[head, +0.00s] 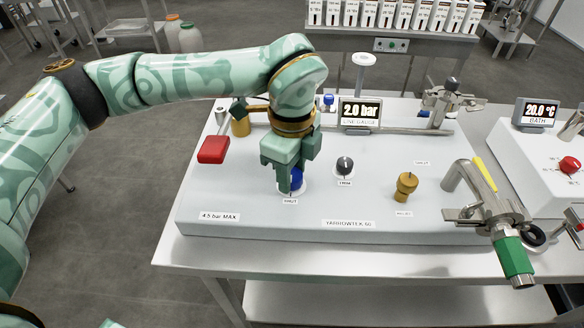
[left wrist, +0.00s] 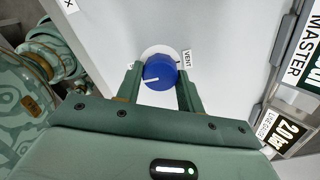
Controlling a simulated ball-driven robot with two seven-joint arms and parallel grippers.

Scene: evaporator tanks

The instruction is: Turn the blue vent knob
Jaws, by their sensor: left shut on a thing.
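The blue vent knob (head: 297,177) stands on the front left part of the white panel, partly hidden by my gripper in the head view. In the left wrist view the knob (left wrist: 158,72) shows a white pointer line and a round white plate behind it, with a VENT label beside it. My left gripper (head: 290,180) points down at the knob. In the left wrist view my left gripper (left wrist: 160,82) has one finger on each side of the knob, shut on it. My right gripper is not in view.
A red handle (head: 213,149) lies left of my gripper. A dark knob (head: 344,166) and a brass knob (head: 406,185) stand to the right. A display (head: 360,112) reading 2.0 bar is behind. A steel pipe with a green grip (head: 513,262) overhangs the front right.

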